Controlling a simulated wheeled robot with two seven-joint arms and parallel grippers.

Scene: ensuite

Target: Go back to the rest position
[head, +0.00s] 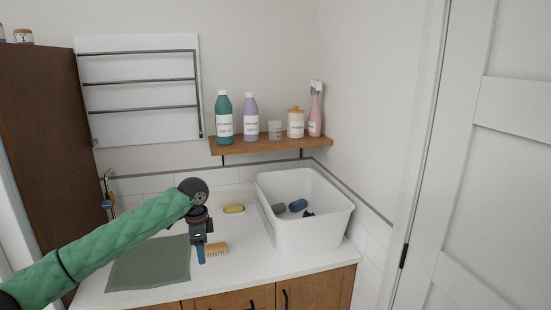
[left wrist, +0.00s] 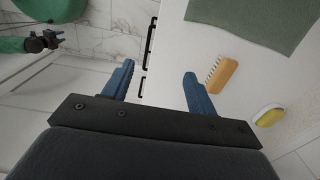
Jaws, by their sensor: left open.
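My left arm comes in from the left in the head view, with its gripper (head: 201,256) pointing down over the white counter. The wooden brush (head: 216,249) lies just right of the fingertips in that view. In the left wrist view my left gripper (left wrist: 158,69) has its two blue fingers well apart, with nothing between them. The brush (left wrist: 221,74) lies beside the right finger there, apart from it as far as I can tell.
A green mat (head: 150,264) and a yellow soap bar (head: 234,209) lie on the counter (head: 255,262). A white tub (head: 320,229) holds several dark items. A wooden shelf (head: 270,145) with bottles is above. A tall brown cabinet (head: 42,130) stands left.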

